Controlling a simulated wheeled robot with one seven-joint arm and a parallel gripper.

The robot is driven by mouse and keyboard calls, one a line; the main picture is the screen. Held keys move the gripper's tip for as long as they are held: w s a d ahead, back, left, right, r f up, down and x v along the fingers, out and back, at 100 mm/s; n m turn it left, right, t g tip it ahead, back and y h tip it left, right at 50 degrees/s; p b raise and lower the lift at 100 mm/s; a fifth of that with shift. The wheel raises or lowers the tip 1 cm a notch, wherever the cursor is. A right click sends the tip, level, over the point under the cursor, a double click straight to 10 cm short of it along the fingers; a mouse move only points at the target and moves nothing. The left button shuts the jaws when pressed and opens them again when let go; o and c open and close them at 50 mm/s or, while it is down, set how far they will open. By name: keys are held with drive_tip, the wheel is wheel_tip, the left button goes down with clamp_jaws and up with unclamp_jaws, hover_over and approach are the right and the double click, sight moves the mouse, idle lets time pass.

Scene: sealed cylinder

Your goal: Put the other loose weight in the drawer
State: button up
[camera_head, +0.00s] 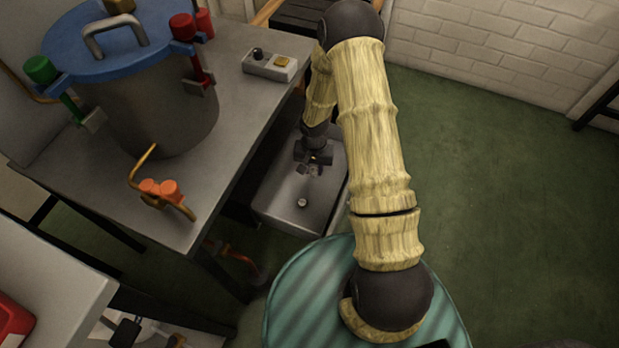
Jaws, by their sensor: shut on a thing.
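The open grey drawer (275,212) juts out from under the metal bench, left of my arm. My gripper (314,168) points down over the far part of the drawer. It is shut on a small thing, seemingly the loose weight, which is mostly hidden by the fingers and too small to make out. A small round metal weight (302,202) lies on the drawer floor, nearer to me than the gripper. I cannot tell whether the held thing touches the drawer floor.
The metal bench (240,115) carries a large cylinder with a blue lid (120,45) and red and green clamps. A small control box (270,65) sits near its edge. A brass pipe with orange knobs (160,190) is at the front. Green floor (500,180) is clear on the right.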

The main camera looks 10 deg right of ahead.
sight(313, 182)
drive_tip(key=shift+f, duration=0.5)
drive_tip(key=shift+f+b, duration=0.85)
drive_tip(key=shift+f, duration=1.05)
drive_tip(key=shift+f, duration=0.15)
drive_tip(key=o, duration=1)
drive_tip(key=shift+c, duration=0.2)
